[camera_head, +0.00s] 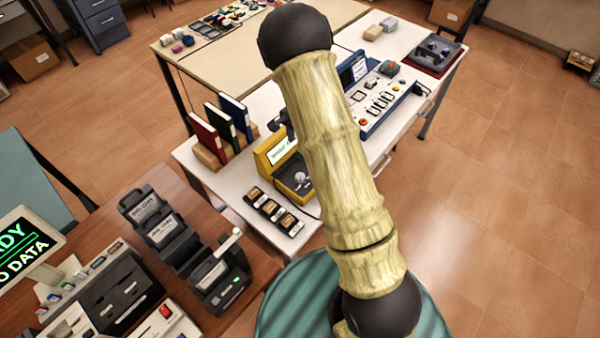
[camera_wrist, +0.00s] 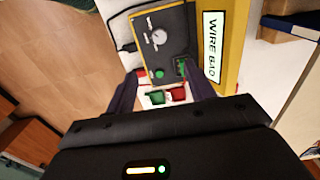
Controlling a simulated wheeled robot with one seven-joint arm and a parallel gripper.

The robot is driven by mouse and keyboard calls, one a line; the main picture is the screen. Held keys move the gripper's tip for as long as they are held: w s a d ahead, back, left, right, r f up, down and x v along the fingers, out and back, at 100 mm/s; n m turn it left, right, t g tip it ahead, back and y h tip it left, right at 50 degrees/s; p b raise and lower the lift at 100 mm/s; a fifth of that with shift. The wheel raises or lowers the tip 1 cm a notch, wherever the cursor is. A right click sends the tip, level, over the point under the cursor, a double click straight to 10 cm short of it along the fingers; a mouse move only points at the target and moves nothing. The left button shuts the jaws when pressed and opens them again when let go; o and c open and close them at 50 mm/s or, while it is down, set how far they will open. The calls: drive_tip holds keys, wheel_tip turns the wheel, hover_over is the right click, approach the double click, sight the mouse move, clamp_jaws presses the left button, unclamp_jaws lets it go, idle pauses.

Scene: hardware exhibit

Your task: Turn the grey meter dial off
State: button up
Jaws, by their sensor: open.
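The yellow meter (camera_head: 264,162) stands on the white table, partly hidden behind my arm in the head view. Its grey dial (camera_head: 300,179) sits on the dark front panel. In the wrist view the dial (camera_wrist: 159,37) is near the top middle, beyond the fingertips. The meter's screen (camera_wrist: 212,45) reads "WIRE BAD". My gripper (camera_wrist: 162,70) is open, with one finger on each side of the panel's lower end and nothing clearly held. Whether the fingers touch the meter cannot be told. The head view does not clearly show the gripper.
Red and green pieces (camera_wrist: 167,96) show between the fingers. Small modules (camera_head: 272,210) lie in front of the meter. Upright binders (camera_head: 208,135) stand left of it, and a blue control panel (camera_head: 385,98) stands right. Open floor (camera_head: 510,190) lies to the right.

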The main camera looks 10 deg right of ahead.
sight(300, 176)
drive_tip(key=shift+f, duration=0.1)
wheel_tip(300, 176, down, 17)
drive_tip(key=p, duration=0.5)
drive_tip(key=shift+f+p, duration=0.1)
drive_tip(key=shift+p, duration=0.25)
drive_tip(key=c, duration=1)
